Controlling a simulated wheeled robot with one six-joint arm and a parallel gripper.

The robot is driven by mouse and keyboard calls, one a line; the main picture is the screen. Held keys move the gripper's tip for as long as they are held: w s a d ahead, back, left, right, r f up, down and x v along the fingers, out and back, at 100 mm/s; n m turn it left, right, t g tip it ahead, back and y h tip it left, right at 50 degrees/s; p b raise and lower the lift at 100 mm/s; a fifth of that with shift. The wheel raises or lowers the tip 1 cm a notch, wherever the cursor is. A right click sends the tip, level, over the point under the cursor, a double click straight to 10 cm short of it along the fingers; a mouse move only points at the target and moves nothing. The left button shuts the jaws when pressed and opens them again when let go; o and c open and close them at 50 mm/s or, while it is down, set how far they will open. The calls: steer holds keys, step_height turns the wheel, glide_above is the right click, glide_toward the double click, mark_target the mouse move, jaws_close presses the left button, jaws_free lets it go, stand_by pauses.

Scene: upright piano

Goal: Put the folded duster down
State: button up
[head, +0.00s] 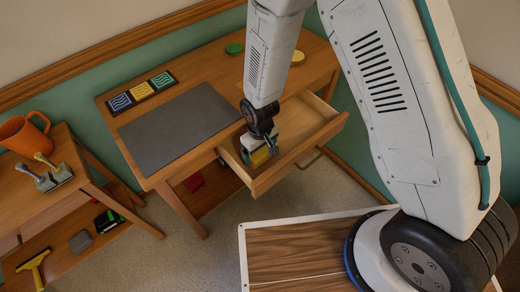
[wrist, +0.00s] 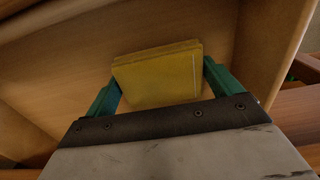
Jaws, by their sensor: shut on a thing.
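The folded duster (wrist: 158,76) is a yellow, layered cloth block. My gripper (wrist: 160,88) has its two green fingers on either side of the duster and is shut on it. In the head view the duster (head: 260,157) shows as a small yellow patch under my gripper (head: 262,152). Both are at the open drawer (head: 300,152) of the wooden desk, over or inside its left part. In the wrist view the drawer's pale floor and walls surround the duster. I cannot tell whether the duster touches the drawer floor.
The desk top holds a grey mat (head: 180,125), a row of three patterned tiles (head: 142,91) and a green disc (head: 234,48). A side table (head: 75,185) at left carries an orange mug (head: 22,135) and stamp-like tools (head: 47,175). The drawer's right part looks empty.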

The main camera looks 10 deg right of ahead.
steer(key=o, duration=0.7)
steer(key=shift+f, duration=0.15)
steer(key=shift+o, duration=0.2)
step_height(320, 180, up, 12)
step_height(320, 180, up, 10)
steer(key=m, duration=0.1)
glide_above(260, 151)
steer(key=d, duration=0.5)
steer(key=s+d+r+m, duration=0.2)
steer(key=s+d+r, duration=0.2)
steer(key=d+r, duration=0.45)
steer(key=s+d+r+m, duration=0.2)
steer(key=s+d+r, duration=0.2)
steer(key=s, duration=0.3)
steer(key=s+d+r+m+t, duration=0.1)
steer(key=s+d+r, duration=0.3)
steer(key=s+r, duration=0.3)
steer(key=shift+s+r+m, duration=0.15)
steer(key=shift+s+m, duration=0.25)
steer(key=shift+s, duration=0.4)
